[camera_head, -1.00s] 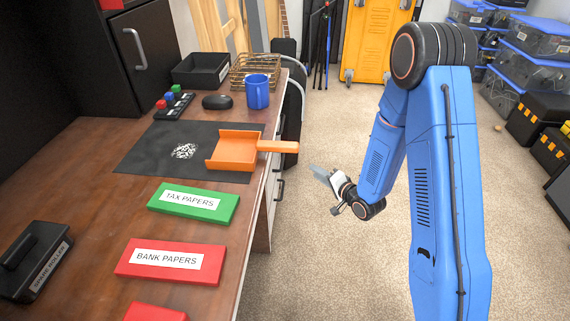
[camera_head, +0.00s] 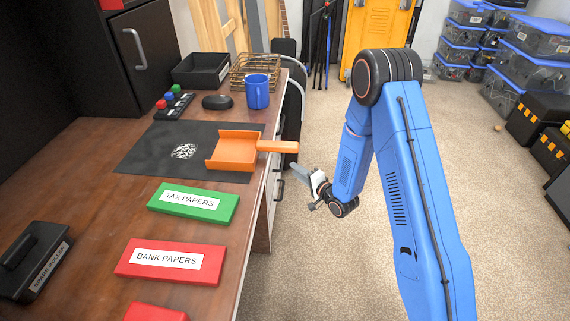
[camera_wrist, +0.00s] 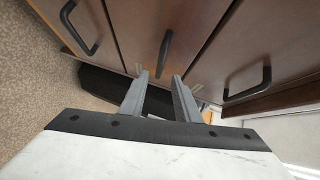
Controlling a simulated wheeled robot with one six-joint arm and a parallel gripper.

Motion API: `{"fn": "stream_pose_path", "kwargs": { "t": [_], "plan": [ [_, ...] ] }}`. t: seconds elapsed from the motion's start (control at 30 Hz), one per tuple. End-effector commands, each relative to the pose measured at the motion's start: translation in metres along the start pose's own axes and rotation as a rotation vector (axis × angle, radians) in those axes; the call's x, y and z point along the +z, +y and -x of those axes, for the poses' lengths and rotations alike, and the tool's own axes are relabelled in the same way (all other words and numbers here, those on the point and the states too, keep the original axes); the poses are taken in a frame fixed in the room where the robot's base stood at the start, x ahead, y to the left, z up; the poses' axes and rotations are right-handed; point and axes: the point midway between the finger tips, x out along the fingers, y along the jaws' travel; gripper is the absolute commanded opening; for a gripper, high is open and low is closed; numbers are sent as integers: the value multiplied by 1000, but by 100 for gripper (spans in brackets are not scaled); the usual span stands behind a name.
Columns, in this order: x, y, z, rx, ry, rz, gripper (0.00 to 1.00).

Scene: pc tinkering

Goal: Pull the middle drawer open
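The middle drawer (camera_wrist: 140,25) is a brown front with a dark bar handle (camera_wrist: 165,54) in the wrist view. It looks closed, its front level with its neighbours. My gripper (camera_wrist: 160,75) is open, with two grey fingers apart and nothing visibly held. The handle lines up with the gap between the fingertips; I cannot tell whether it lies between them or just beyond. In the head view my gripper (camera_head: 308,182) is low beside the desk's right side, pointing at the drawer fronts, which show only edge-on with dark handles (camera_head: 280,189).
Neighbouring drawers have a left handle (camera_wrist: 80,28) and a right handle (camera_wrist: 248,82) close by. An orange dustpan (camera_head: 235,150) sits on the desk, its handle jutting past the edge above my gripper. The carpet (camera_head: 300,270) right of the desk is clear.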

Motion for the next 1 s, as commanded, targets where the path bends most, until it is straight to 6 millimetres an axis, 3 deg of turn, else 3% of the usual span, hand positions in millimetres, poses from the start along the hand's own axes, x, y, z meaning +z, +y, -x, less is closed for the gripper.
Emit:
{"fn": "stream_pose_path", "kwargs": {
  "t": [0.2, 0.5, 0.93, 1.0],
  "plan": [
    [0, 0, -40, -1, -1, 1, 29],
    [0, 0, -77, 0, 0, 1, 29],
    [0, 0, -84, 1, 0, 0, 29],
    [0, 0, -84, 1, 0, 0, 13]
  ]
}}
